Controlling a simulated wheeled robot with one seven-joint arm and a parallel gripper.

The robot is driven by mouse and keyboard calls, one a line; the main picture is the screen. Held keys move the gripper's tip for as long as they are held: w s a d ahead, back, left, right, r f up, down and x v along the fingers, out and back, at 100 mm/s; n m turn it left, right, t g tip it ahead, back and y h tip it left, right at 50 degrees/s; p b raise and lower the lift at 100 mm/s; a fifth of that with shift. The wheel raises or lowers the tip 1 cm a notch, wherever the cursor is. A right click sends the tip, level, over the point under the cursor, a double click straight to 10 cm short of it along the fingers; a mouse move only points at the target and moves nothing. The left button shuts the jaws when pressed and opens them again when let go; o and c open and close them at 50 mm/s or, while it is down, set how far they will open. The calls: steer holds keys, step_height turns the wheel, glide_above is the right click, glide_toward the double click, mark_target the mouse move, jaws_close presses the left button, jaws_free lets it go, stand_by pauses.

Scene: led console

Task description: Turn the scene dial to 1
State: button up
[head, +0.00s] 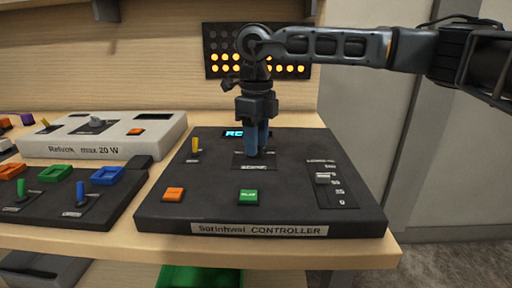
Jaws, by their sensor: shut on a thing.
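The black controller box (300,215) lies on the wooden shelf, with a front label reading roughly "CONTROLLER". My gripper (262,152) points straight down over the middle of this box. Its blue fingers are shut on the scene dial, which they hide. The dial's label plate (243,166) shows beneath the fingertips, its text too small to read for sure. The dial's pointer and setting cannot be seen. A small lit cyan display (235,133) behind the fingers is partly covered.
The box also bears a yellow toggle (195,149), an orange button (173,195), a green button (249,196) and a slider (323,178). A white box (100,150) and another black panel (60,220) stand left. An LED panel (225,38) hangs behind my arm.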

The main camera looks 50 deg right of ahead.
steer(key=shift+n+b, duration=0.5)
steer(key=shift+n, duration=0.6)
steer(key=o, duration=1)
steer(key=shift+r, duration=0.1)
step_height(320, 180, up, 8)
steer(key=shift+f, duration=0.15)
steer(key=shift+s+f, duration=0.1)
